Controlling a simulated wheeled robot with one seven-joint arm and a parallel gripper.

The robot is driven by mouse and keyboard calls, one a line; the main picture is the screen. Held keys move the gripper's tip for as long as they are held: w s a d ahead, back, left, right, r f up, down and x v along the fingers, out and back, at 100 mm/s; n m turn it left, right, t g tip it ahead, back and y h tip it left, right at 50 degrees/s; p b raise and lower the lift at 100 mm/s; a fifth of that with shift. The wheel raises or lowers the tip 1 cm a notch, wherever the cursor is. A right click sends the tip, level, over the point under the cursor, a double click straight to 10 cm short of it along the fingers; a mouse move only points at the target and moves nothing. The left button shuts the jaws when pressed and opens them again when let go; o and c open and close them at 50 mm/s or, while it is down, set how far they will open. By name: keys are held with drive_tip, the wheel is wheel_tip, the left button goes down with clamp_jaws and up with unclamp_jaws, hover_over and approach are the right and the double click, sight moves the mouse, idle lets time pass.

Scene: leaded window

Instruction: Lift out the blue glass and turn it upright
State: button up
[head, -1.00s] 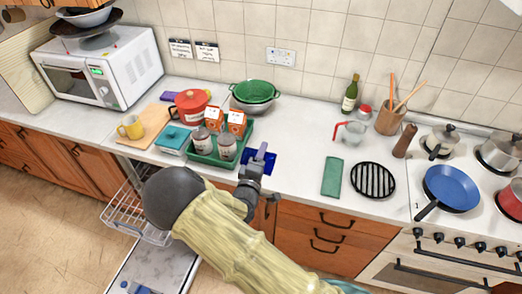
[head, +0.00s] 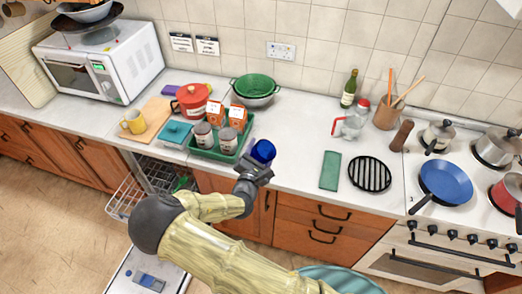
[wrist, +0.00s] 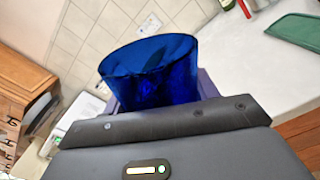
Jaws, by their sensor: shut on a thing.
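The blue glass (head: 263,151) is held at the end of my arm, above the counter's front edge, just right of the green tray. My gripper (head: 256,166) is shut on it. In the wrist view the glass (wrist: 150,80) stands out beyond the dark gripper body, its wide open rim at the top of the picture and its lower part hidden by the gripper. The glass looks empty. Its exact tilt, and whether it touches the counter, I cannot tell from the head view.
The green tray (head: 201,153) with jars and cartons stands left of the glass. A green cloth (head: 330,171) and black trivet (head: 370,174) lie to the right, with clear counter between tray and cloth. A wire rack (head: 125,197) stands out below the counter at left.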

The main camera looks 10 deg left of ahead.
drive_tip(key=n, duration=0.6)
drive_tip(key=shift+a+r+n+b, duration=0.1)
drive_tip(key=shift+n+b, duration=0.2)
